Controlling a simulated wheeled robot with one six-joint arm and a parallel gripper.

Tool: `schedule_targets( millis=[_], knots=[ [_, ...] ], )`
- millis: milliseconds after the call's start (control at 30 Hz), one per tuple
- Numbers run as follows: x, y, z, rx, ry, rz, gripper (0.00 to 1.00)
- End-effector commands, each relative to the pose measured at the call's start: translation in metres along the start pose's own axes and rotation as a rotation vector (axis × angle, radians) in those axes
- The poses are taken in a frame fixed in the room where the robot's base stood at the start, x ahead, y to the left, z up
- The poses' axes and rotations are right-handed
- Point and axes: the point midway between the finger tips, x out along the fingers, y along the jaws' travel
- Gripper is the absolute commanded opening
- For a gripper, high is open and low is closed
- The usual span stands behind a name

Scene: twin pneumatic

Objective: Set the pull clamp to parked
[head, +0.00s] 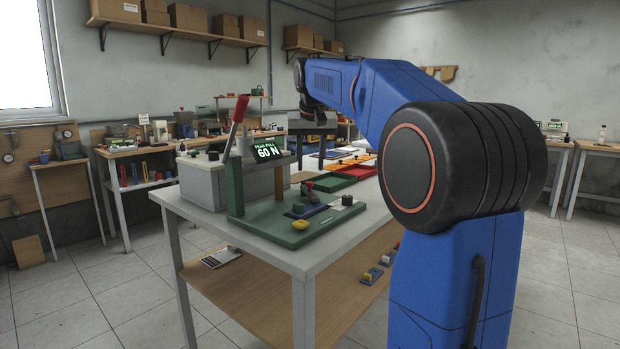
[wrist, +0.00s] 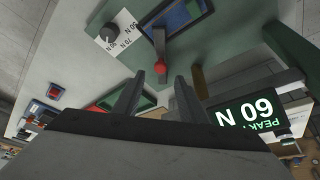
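A green fixture (head: 262,222) stands on the front of the table. A small lever with a red knob (wrist: 159,64), which looks like the pull clamp, rises from its base; in the head view the knob (head: 309,184) is small and dark red. I cannot tell its setting. My gripper (head: 311,157) points down above the fixture. In the wrist view its fingers (wrist: 157,86) are apart and empty, with the knob just beyond the fingertips.
A display (head: 268,151) reads peak pull 60 N. A tall red-handled lever (head: 239,110) rises at the fixture's left end. A yellow piece (head: 300,225) sits on the front of the base. Green (head: 329,181) and red (head: 355,172) trays lie behind.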

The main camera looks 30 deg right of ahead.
Motion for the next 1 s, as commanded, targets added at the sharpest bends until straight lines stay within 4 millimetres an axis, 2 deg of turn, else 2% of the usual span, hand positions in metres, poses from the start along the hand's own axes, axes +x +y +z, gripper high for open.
schedule_targets(
  millis=[100, 333, 500, 767, 800, 933, 967, 1000],
  knots=[
    [0.021, 0.0, 0.001, 0.0, -0.002, 0.001, 0.38],
    [0.049, 0.0, 0.0, 0.0, 0.0, 0.0, 0.38],
    [0.058, 0.0, 0.0, 0.0, 0.0, 0.0, 0.38],
    [0.059, 0.0, 0.0, 0.0, 0.001, 0.0, 0.38],
    [0.059, 0.0, 0.0, 0.0, 0.001, 0.0, 0.36],
    [0.059, 0.0, 0.0, 0.0, 0.001, 0.0, 0.05],
    [0.059, 0.0, 0.0, 0.0, 0.001, 0.0, 0.0],
    [0.059, 0.0, 0.0, 0.0, 0.001, 0.0, 0.0]
  ],
)
